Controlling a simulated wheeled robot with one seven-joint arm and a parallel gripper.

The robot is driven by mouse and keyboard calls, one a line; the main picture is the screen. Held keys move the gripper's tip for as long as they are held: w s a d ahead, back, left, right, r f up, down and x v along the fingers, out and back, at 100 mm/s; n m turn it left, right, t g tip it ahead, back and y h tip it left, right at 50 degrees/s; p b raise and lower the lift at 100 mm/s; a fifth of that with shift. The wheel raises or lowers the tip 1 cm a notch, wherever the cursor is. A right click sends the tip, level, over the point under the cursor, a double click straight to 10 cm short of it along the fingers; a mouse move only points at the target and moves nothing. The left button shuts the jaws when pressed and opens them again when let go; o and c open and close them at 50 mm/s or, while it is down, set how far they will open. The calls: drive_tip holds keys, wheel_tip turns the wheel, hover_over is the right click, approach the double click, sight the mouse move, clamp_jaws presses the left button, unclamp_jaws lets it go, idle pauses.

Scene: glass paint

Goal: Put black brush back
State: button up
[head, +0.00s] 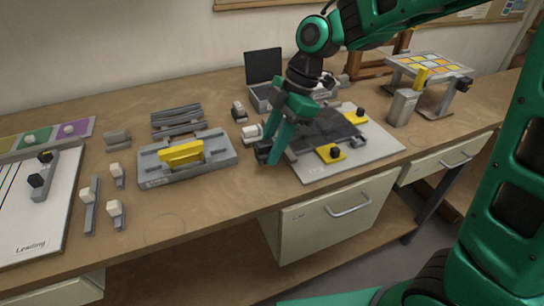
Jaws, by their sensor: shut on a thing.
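My gripper (267,153) points down, low over the wooden table between the grey tray and the dark panel. It is shut on a small dark thing at its tips, which looks like the black brush (262,151); the fingers hide much of it, and I cannot tell whether it touches the table. A grey piece with a black knob (36,180) lies on the white "Leading" board (62,225).
A grey tray (215,160) with a yellow block (180,153) stands left of my gripper. At right is a pale board (380,150) with a dark panel and yellow, black-knobbed pieces (330,153). The front table strip is clear.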

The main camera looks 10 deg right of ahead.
drive_tip(key=shift+f, duration=2)
drive_tip(key=shift+f, duration=0.15)
drive_tip(key=o, duration=1.2)
drive_tip(key=v, duration=1.2)
